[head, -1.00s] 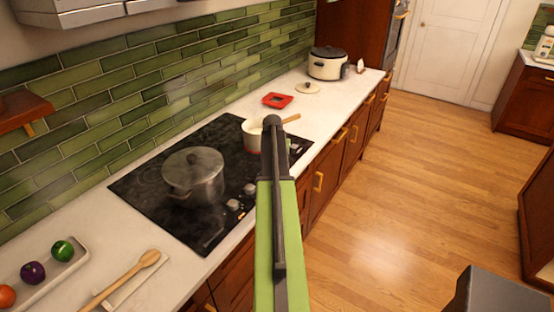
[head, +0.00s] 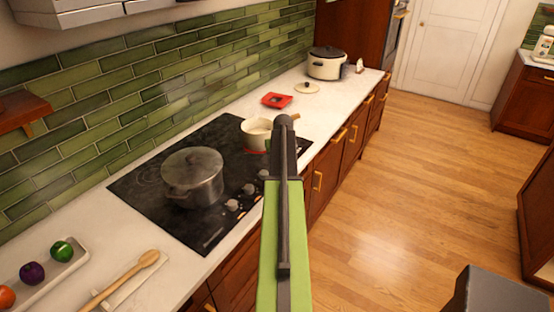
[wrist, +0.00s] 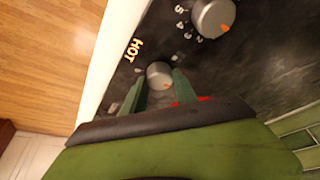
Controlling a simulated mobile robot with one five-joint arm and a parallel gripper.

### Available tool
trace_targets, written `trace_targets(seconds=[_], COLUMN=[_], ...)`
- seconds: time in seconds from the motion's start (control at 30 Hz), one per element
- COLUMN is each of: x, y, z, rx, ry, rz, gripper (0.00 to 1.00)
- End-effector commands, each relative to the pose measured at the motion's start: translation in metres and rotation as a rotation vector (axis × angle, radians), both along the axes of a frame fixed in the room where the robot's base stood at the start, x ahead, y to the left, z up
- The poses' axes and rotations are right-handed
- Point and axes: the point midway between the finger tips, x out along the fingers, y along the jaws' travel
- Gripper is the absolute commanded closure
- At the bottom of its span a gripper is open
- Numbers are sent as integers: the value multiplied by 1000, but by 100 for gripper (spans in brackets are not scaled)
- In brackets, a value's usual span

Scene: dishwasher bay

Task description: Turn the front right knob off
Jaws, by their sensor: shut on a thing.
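In the wrist view my gripper (wrist: 160,88) has its two green fingers on either side of a small grey round knob (wrist: 159,72), shut on it. In the head view my arm covers the gripper and this knob. Other grey knobs (head: 232,205) stand in a row along the front of the black cooktop (head: 150,215). A second knob with an orange pointer and numbers shows in the wrist view (wrist: 212,17).
A steel pot (head: 193,178) stands on the cooktop. A cream saucepan (head: 256,134) stands behind my arm, with a red glow under it. A wooden spoon (head: 125,281) and a tray (head: 40,287) lie front left. The wooden floor (head: 400,200) is clear at right.

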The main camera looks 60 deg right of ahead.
Motion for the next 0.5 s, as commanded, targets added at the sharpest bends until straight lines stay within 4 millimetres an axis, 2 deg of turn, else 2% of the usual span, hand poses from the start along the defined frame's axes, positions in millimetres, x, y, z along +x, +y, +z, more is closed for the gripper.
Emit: trace_targets(seconds=[0.2,0.23,0.4,0.5], x=[0,0,0,0], y=[1,1,0,0], z=[0,0,0,0], rx=[3,3,2,2], ry=[0,0,0,0], rz=[1,0,-1,-1], gripper=[100,64,44,44])
